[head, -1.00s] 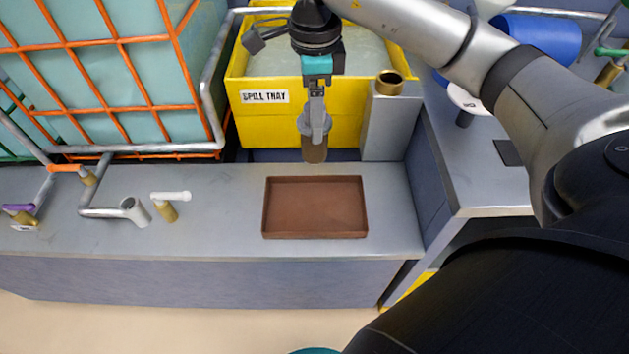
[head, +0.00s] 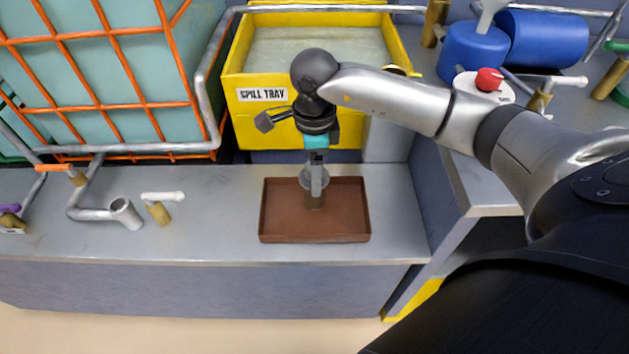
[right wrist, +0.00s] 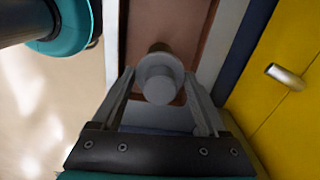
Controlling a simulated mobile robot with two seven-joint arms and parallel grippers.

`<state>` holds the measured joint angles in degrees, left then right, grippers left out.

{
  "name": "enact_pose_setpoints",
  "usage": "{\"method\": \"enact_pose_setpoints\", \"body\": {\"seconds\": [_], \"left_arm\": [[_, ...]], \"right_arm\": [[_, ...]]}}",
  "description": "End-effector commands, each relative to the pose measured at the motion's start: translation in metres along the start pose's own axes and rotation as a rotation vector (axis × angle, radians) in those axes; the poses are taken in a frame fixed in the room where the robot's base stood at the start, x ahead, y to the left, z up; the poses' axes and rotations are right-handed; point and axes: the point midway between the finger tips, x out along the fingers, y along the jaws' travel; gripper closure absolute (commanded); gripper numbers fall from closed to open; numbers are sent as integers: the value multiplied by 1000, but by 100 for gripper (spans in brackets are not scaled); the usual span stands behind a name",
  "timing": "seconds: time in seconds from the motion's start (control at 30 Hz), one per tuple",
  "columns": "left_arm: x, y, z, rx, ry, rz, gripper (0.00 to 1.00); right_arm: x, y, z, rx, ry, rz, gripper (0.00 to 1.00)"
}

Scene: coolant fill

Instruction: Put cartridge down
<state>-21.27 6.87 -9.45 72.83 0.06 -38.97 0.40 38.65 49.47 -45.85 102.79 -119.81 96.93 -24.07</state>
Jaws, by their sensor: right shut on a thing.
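The cartridge (head: 314,200) is a brown-grey cylinder with a wider grey collar, upright at the brown tray. My right gripper (head: 316,180) is shut on its top from above. In the right wrist view, the cartridge's round grey top (right wrist: 158,82) sits between the fingers of my right gripper (right wrist: 160,88). The brown tray (head: 272,226) lies flat on the grey counter, and it also shows in the right wrist view (right wrist: 185,28). I cannot tell whether the cartridge's lower end touches the tray floor. My left gripper is not in view.
The yellow spill tray bin (head: 290,132) stands behind the brown tray. A caged teal tank (head: 110,65) is at the left. A pipe spout (head: 125,212) and a white-handled valve (head: 160,207) stand on the counter left of the tray. Blue containers (head: 472,52) are at the back right.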

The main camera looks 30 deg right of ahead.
Motion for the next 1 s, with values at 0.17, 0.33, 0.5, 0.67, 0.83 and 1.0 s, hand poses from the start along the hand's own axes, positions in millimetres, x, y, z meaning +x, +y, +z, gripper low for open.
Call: {"method": "enact_pose_setpoints", "body": {"seconds": [0.17,0.33,0.5,0.67,0.83,1.0], "left_arm": [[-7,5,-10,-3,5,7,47],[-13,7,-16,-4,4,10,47],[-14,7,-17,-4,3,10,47],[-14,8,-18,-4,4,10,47],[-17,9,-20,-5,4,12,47],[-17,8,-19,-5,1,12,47]], "right_arm": [[22,1,0,1,1,2,59],[32,0,0,0,1,0,59],[32,0,0,0,1,-1,59],[33,0,0,0,1,0,59],[35,0,0,0,1,0,16],[35,0,0,0,1,0,0]]}}
